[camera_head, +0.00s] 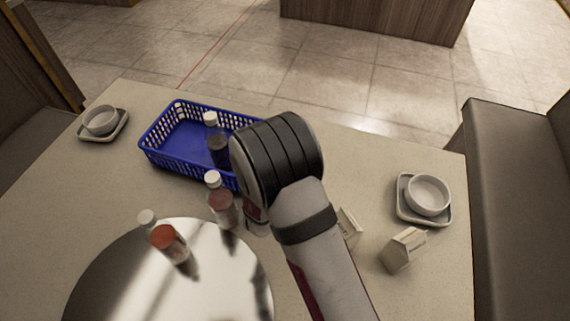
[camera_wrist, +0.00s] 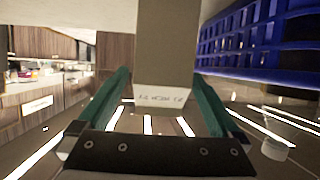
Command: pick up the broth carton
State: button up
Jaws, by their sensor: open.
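In the wrist view my gripper (camera_wrist: 160,85) is open, with one green finger on each side of a plain grey-beige carton (camera_wrist: 165,50). Upside-down dark print shows on the carton's pale end. I cannot tell whether the fingers touch it. In the head view my arm hides the gripper. One pale carton (camera_head: 348,228) shows partly beside my arm, and another gable-topped carton (camera_head: 403,250) stands clear to its right. I cannot tell from the head view which carton is between the fingers.
A blue basket (camera_head: 165,155) holds a dark bottle (camera_head: 217,147); the basket also fills the wrist view's upper right (camera_wrist: 260,45). Bowls sit left (camera_head: 101,120) and right (camera_head: 428,194).

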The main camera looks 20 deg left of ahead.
jog(key=x, duration=0.3)
jog(key=shift+w+a, duration=0.1)
jog(key=shift+w, duration=0.2)
jog(key=shift+r, duration=0.15)
grip_shut()
